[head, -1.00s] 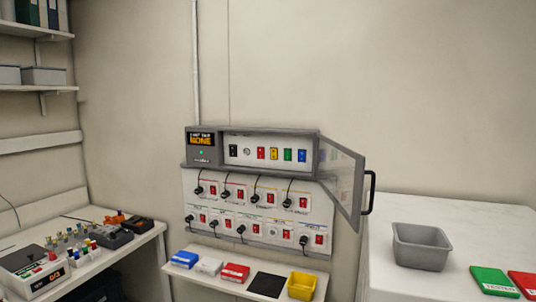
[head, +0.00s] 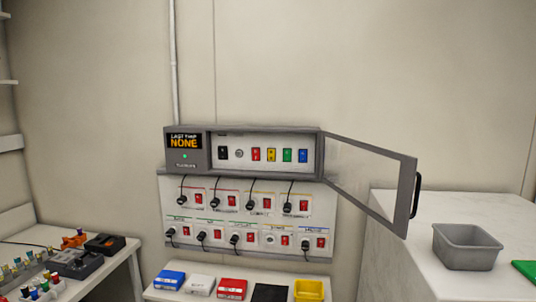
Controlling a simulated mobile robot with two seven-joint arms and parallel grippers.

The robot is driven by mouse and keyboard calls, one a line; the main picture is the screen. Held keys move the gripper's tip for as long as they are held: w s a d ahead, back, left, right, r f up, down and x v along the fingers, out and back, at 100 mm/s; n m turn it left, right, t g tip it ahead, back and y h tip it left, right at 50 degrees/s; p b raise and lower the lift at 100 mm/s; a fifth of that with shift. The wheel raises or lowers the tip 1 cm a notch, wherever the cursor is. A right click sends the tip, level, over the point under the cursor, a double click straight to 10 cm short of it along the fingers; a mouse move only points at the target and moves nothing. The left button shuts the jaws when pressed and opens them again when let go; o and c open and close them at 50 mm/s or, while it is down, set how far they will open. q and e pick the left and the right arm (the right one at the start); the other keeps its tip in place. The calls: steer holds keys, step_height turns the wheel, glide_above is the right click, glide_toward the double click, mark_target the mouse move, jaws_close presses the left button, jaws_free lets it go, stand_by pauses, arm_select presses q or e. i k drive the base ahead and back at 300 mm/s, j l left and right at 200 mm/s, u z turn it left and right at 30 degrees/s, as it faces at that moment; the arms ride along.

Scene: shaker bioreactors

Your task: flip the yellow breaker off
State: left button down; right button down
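The yellow breaker (head: 271,154) sits in a row inside the grey breaker box (head: 200,130) on the wall. A red breaker (head: 256,154) is directly left of it and a green breaker (head: 287,155) directly right. The box's clear door (head: 372,175) stands open, swung to the right. Which way the yellow breaker's lever is set is too small to tell. Neither of my grippers is in view.
Below the box is a panel (head: 165,215) of red switches and plugged black cords. A shelf (head: 155,294) under it holds blue, white, red, black and yellow items. A grey bin (head: 467,247) stands on the right counter (head: 400,275). A cluttered bench (head: 130,250) is at left.

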mark_target(271, 152)
steer(key=i+j+z, duration=0.25)
steer(key=i+j, duration=0.45)
